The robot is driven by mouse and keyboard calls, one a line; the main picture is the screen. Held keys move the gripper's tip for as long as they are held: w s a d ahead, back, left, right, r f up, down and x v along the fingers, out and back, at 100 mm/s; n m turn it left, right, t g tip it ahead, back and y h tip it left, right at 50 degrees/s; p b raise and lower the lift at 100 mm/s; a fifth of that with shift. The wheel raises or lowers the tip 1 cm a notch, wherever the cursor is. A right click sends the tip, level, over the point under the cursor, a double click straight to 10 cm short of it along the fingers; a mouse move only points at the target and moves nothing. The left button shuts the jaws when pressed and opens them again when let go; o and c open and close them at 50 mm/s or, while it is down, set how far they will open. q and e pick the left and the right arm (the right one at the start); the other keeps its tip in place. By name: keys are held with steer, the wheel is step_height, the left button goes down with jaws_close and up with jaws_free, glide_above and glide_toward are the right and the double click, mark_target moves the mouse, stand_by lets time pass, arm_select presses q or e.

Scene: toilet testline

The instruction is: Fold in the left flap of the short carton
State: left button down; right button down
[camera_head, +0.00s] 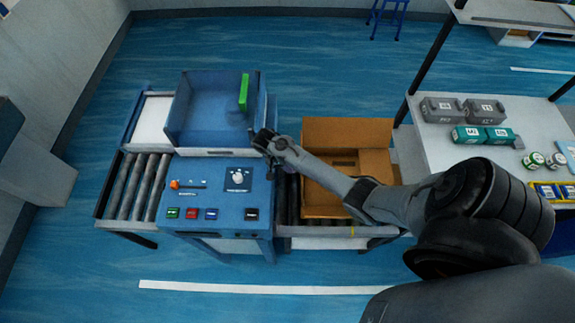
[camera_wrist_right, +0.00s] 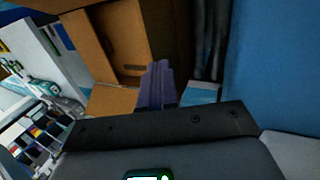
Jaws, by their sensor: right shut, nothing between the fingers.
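The short carton (camera_head: 348,132) is brown and stands on the right-hand roller conveyor, its far flap raised. It also shows in the wrist view (camera_wrist_right: 117,35), beyond the fingers, with a dark slot in one panel. My right arm crosses over the carton and hides part of its middle and front. I cannot clearly make out the left flap. My right gripper (camera_head: 264,139) is shut and empty, left of the carton and above the gap by the blue machine. Its closed fingers (camera_wrist_right: 158,84) show in the wrist view. My left gripper is not in view.
The blue machine (camera_head: 215,192) with buttons and a knob stands left of the carton, close under my right gripper. A blue open-topped tray (camera_head: 190,135) with a green bar (camera_head: 243,92) is behind it. A white table (camera_head: 435,145) with several small goods stands right.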

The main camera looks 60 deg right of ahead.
steer(key=x, duration=0.6)
steer(key=shift+w, duration=0.1)
stand_by(0.3)
